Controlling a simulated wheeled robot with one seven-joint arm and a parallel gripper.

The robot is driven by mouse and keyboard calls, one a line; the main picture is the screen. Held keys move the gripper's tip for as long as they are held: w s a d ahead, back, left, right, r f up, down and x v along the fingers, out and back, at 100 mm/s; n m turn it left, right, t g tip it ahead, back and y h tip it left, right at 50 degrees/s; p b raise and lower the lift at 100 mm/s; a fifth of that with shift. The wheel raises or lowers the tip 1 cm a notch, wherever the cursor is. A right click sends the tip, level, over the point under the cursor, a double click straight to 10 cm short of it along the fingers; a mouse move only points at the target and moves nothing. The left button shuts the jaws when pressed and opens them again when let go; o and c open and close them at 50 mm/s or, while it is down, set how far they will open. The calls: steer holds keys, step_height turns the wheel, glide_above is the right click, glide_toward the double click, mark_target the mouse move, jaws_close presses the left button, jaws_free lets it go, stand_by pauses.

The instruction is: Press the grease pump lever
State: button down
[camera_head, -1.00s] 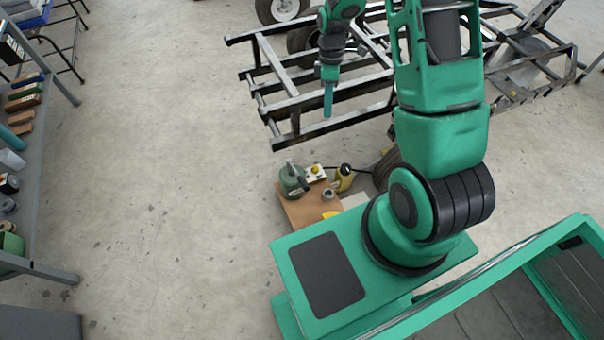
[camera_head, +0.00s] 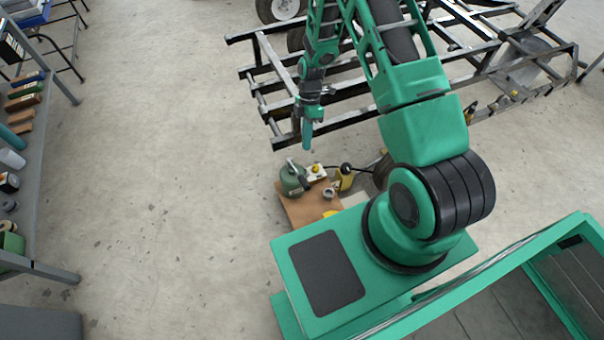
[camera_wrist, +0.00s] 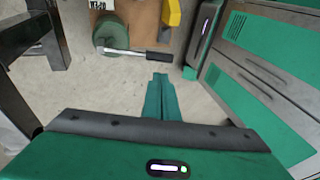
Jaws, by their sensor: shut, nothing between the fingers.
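The green grease pump (camera_head: 292,180) stands on a brown board beside my base. In the wrist view the pump (camera_wrist: 108,34) is at the top left, and its lever (camera_wrist: 140,54), a grey rod with a black grip, reaches out to the right. My gripper (camera_head: 307,146) is shut and empty, pointing down above and slightly right of the pump in the head view. In the wrist view its closed fingertips (camera_wrist: 160,77) show just below the black grip, with no clear contact.
The brown board (camera_head: 305,212) also carries a white box with a yellow button (camera_head: 316,172), a small grey ring-shaped part (camera_head: 328,192) and a yellow item (camera_head: 344,178). A black metal frame (camera_head: 290,104) lies behind. A grey shelf (camera_head: 40,150) stands left. Open floor (camera_head: 170,190) lies between.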

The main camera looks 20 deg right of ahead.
mark_target(304, 180)
steer(key=shift+s+f, duration=0.1)
steer(key=x, duration=1.3)
steer(key=shift+s+a+f, duration=0.1)
steer(key=shift+a+f, duration=0.05)
steer(key=shift+f, duration=0.2)
